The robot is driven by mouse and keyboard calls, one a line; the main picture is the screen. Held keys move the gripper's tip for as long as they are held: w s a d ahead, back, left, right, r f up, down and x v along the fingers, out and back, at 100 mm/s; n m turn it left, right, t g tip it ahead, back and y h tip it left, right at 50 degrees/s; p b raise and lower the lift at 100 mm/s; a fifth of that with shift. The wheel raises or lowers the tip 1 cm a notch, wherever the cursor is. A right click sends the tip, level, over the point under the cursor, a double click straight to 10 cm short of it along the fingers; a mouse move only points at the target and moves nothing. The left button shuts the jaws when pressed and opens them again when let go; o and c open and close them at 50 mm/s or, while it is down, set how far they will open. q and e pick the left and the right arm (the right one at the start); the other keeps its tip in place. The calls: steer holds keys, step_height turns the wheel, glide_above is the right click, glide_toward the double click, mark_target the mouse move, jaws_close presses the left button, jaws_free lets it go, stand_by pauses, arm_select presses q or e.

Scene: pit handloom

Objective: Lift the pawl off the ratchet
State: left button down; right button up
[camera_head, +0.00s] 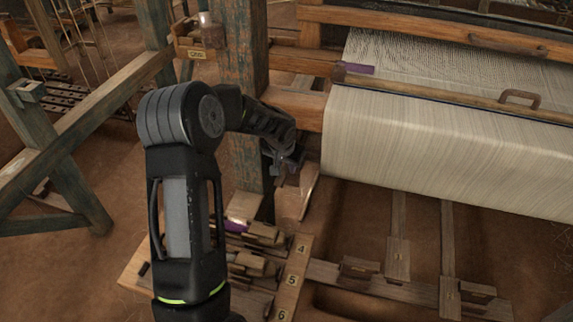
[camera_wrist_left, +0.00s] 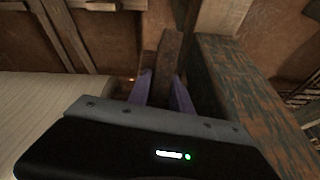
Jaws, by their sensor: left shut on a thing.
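My left gripper (camera_head: 284,163) is beside the loom's front post, just left of the cloth roll's end. In the left wrist view its two fingers (camera_wrist_left: 164,92) are closed around a dark brown wooden bar (camera_wrist_left: 168,52), which looks like the pawl. The bar sticks out beyond the fingertips. In the head view a reddish-brown wooden piece (camera_head: 295,200) shows just below the gripper; I cannot tell whether it is the same bar. The ratchet's teeth cannot be made out, so contact between pawl and ratchet cannot be told. My right gripper is not in view.
The worn, blue-green painted post (camera_wrist_left: 240,95) stands close to the gripper's side. The cream cloth roll (camera_head: 430,145) lies to the right. A low board with numbered places (camera_head: 292,280) and wooden pieces is below. Treadles (camera_head: 397,260) lie at the lower right.

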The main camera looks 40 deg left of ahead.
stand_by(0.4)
arm_select(q)
steer(key=shift+s+r+g+p, duration=0.25)
steer(key=shift+r+g+p, duration=0.25)
steer(key=shift+p, duration=0.4)
steer(key=shift+d, duration=0.1)
steer(key=c, duration=1.2)
jaws_free()
steer(key=shift+o, duration=0.2)
steer(key=shift+b+v, duration=0.85)
steer(key=shift+v, duration=3)
steer(key=shift+s, duration=0.1)
